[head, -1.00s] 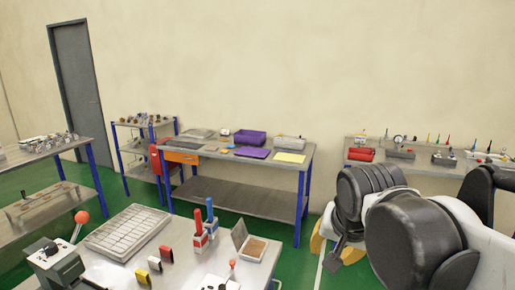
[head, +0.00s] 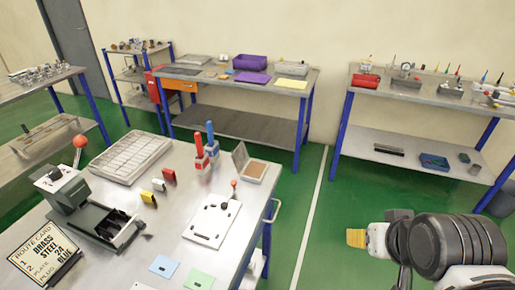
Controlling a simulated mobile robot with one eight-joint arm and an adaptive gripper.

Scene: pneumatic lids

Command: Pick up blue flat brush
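Two upright tools with coloured handles stand side by side on the near metal table (head: 188,262). The one on the right has a blue handle (head: 210,131). The one on the left has a red handle (head: 199,145). Their lower parts are small and unclear, so I cannot tell whether the blue one is the flat brush. My arm (head: 440,245) is at the lower right, over the floor and well apart from the near table.
Near the tools are a gridded tray (head: 131,156), an open box (head: 255,168), a white plate (head: 211,221) and small coloured blocks (head: 168,177). A dark press (head: 65,195) and route card (head: 45,253) are at left. Green floor (head: 345,205) is clear between table and arm.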

